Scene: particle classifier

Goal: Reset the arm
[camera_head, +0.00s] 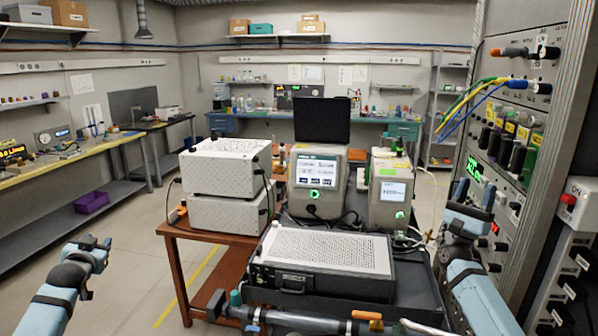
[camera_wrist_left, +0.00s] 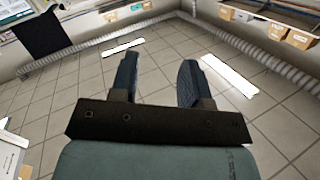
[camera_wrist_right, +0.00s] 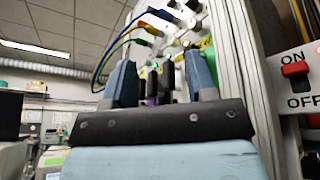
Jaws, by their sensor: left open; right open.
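My left gripper (camera_head: 95,243) is at the lower left of the head view, raised over the open floor and apart from the benches. Its two fingers stand apart with nothing between them in the left wrist view (camera_wrist_left: 156,78). My right gripper (camera_head: 462,192) is at the right of the head view, in front of the tall instrument rack (camera_head: 508,140). Its fingers are spread in the right wrist view (camera_wrist_right: 162,80), with dark plugs of the rack showing behind the gap. I cannot tell how far the fingers are from the plugs.
A perforated-top device (camera_head: 322,255) sits in front. A red ON/OFF switch (camera_wrist_right: 295,70) is right of my right gripper.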

